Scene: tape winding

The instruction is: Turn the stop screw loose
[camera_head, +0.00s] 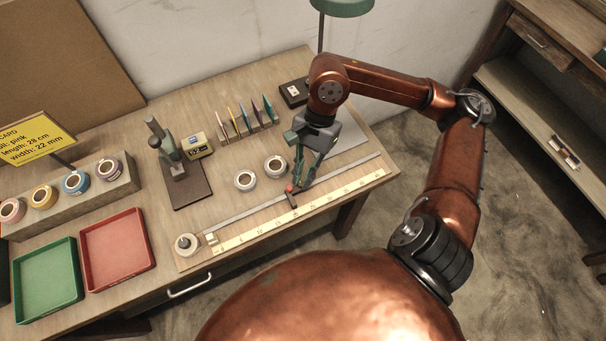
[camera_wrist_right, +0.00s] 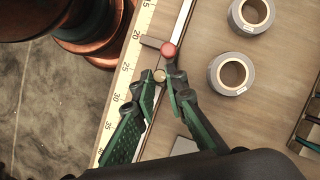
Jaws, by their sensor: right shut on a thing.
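The winding board's ruler strip (camera_head: 300,208) runs along the front of the table, with a metal rail (camera_head: 245,214) behind it. A dark stop (camera_head: 293,201) with a red knob (camera_head: 289,188) sits across the rail; the knob also shows in the right wrist view (camera_wrist_right: 169,50). A small round brass screw head (camera_wrist_right: 159,76) lies just beside the red knob. My right gripper (camera_head: 298,184) points down at the stop, its green fingertips (camera_wrist_right: 159,73) shut on the brass screw head. The fingers hide that screw in the head view. My left gripper is not in view.
Two grey tape rolls (camera_head: 245,180) (camera_head: 276,166) stand behind the rail. Red (camera_head: 117,246) and green (camera_head: 48,281) trays lie at left.

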